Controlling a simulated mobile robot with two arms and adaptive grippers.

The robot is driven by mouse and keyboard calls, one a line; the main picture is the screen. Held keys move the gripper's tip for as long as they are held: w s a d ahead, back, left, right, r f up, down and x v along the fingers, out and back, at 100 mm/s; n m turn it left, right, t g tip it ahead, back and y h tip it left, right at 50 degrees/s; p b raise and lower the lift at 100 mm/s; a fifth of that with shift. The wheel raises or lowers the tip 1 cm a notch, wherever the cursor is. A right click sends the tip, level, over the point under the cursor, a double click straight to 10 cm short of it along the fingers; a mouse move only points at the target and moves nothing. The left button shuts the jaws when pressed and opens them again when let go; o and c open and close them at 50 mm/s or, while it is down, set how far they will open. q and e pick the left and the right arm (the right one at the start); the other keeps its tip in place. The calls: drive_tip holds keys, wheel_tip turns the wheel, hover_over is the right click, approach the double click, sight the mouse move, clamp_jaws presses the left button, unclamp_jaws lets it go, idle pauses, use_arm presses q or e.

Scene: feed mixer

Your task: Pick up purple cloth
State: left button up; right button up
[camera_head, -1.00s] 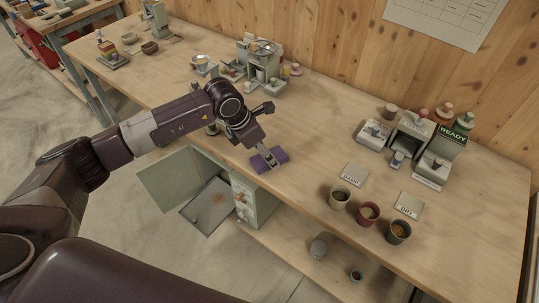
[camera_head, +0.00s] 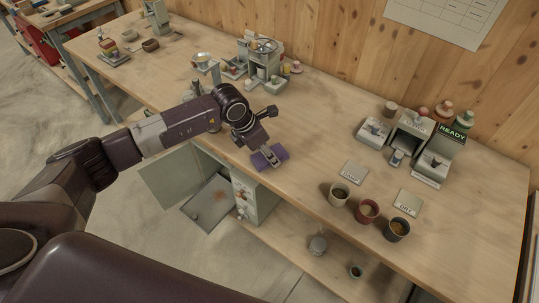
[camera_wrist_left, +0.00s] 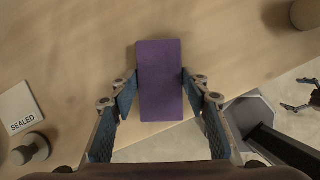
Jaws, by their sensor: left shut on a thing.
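The purple cloth (camera_head: 275,153) is a flat rectangular pad at the front edge of the workbench. My left gripper (camera_head: 268,158) points down at it and is shut on it. In the left wrist view, the cloth (camera_wrist_left: 160,75) lies between the two blue-padded fingers of my left gripper (camera_wrist_left: 160,88), which touch or nearly touch its long sides. It looks flat and level with the bench top; I cannot tell whether it is lifted. My right gripper (camera_wrist_left: 301,95) shows small at the right edge of the left wrist view, its fingers apart and empty.
Three cups, one of them dark red (camera_head: 367,211), stand right of the cloth near the front edge. A machine with a READY sign (camera_head: 453,133) stands behind them. A SEALED card (camera_wrist_left: 19,108) lies left of the cloth. An open cabinet (camera_head: 255,198) is below the bench.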

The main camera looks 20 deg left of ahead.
use_arm(q)
drive_tip(key=shift+r, duration=0.1)
wheel_tip(320, 180, up, 20)
drive_tip(key=b, duration=0.5)
drive_tip(key=s+f+m+g+y, duration=0.1)
drive_tip(key=s+f+m+g, duration=0.3)
drive_tip(key=s+m, duration=0.6)
drive_tip(key=s+a+f+m+g+y, duration=0.1)
drive_tip(key=s+f+m+g+y, duration=0.1)
drive_tip(key=s+m, duration=0.9)
drive_tip(key=f+m+g, duration=0.1)
drive_tip(key=f+m, duration=0.1)
drive_tip(key=m, duration=0.4)
drive_tip(key=shift+s+a+m+g, duration=0.15)
drive_tip(key=shift+a+m+g, duration=0.15)
drive_tip(key=shift+g, duration=0.1)
